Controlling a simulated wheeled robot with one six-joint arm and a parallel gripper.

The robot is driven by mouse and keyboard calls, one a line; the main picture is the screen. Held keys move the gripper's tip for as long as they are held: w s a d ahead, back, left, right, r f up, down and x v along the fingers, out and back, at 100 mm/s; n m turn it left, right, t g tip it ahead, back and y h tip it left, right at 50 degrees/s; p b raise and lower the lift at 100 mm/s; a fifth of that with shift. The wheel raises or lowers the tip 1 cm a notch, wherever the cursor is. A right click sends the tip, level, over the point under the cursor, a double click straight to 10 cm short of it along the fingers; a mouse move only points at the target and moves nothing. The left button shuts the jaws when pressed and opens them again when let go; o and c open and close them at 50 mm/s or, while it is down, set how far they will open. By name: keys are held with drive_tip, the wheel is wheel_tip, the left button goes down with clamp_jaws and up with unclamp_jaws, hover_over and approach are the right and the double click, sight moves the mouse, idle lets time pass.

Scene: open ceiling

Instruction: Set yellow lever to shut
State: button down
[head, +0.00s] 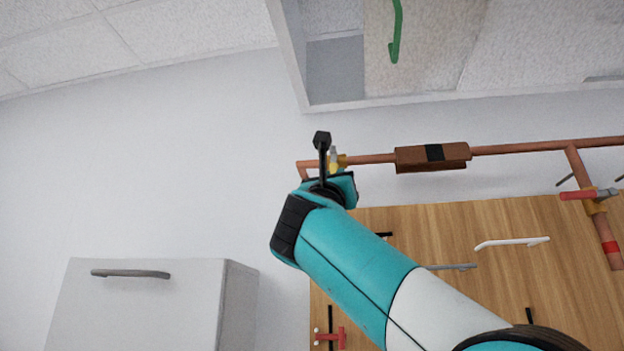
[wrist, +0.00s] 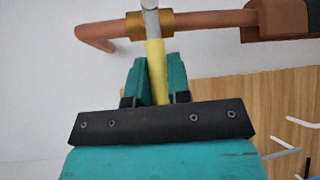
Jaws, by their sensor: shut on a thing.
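The yellow lever (wrist: 156,70) sits on a brass valve (wrist: 150,24) on a copper pipe near the pipe's left bend. In the wrist view the lever points down from the valve, across the pipe's line, and its yellow grip is between the two teal fingers of my gripper (wrist: 158,80). My gripper is shut on the lever. In the head view the lever (head: 335,159) shows only in part; my gripper (head: 330,175) and wrist hide the rest.
A brown block (head: 410,158) is on the copper pipe (head: 530,148) to the right. A red-handled valve (head: 578,195) is at far right. A wooden panel (head: 480,220) with hooks and tools lies below the pipe. A ceiling-side cabinet (head: 340,75) and a white cabinet (head: 140,310) stand near; the wall at left is bare.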

drive_tip(key=shift+m+h, duration=0.3)
drive_tip(key=shift+h, duration=0.1)
drive_tip(key=c, duration=1.1)
unclamp_jaws()
drive_tip(key=shift+a+f, duration=0.1)
drive_tip(key=b+v, duration=1.4)
drive_tip(key=v, duration=0.3)
drive_tip(key=shift+s+a, duration=0.15)
drive_tip(key=shift+s, duration=0.05)
